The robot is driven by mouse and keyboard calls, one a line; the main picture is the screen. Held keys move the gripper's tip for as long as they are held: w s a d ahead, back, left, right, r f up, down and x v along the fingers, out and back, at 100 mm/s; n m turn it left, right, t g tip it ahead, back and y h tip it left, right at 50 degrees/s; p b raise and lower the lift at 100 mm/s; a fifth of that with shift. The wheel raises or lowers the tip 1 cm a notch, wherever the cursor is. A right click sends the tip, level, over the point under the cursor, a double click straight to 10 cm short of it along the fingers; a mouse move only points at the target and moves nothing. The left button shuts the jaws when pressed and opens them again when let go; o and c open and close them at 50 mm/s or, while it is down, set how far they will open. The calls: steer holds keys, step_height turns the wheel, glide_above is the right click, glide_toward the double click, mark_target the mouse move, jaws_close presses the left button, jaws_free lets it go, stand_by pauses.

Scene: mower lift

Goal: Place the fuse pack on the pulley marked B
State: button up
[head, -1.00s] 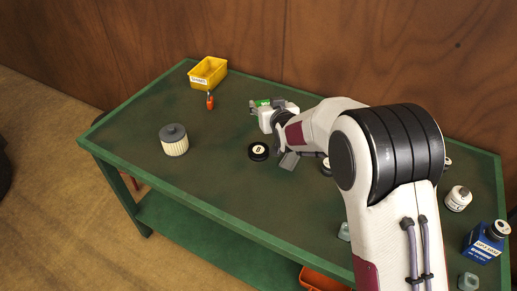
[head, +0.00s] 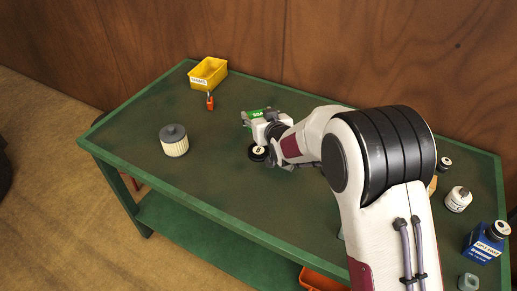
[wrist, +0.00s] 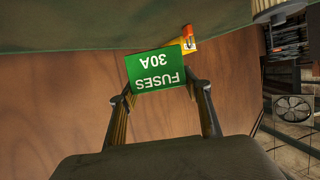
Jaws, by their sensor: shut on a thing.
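My gripper (head: 251,119) is shut on the green fuse pack (head: 255,113), held above the bench. In the wrist view the pack (wrist: 157,67) reads "FUSES 30A" upside down between my two fingers (wrist: 163,100). A black pulley (head: 258,156) with a pale lettered centre lies on the bench just below my gripper in the head view. The gripper partly covers it, and its letter cannot be read surely now. Another small black disc (head: 445,163) sits right of my arm; its marking is too small to read. My arm hides part of the bench between them.
A yellow bin (head: 208,72) stands at the back left, with a small orange-red item (head: 210,102) in front of it. A ribbed filter (head: 173,141) stands at left. The front left bench is clear.

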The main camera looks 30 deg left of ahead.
steer(key=shift+f, duration=0.1)
steer(key=shift+f, duration=3)
steer(key=shift+f, duration=0.1)
steer(key=shift+f, duration=1.8)
steer(key=shift+f, duration=0.1)
steer(key=o, duration=1.1)
steer(key=v, duration=1.2)
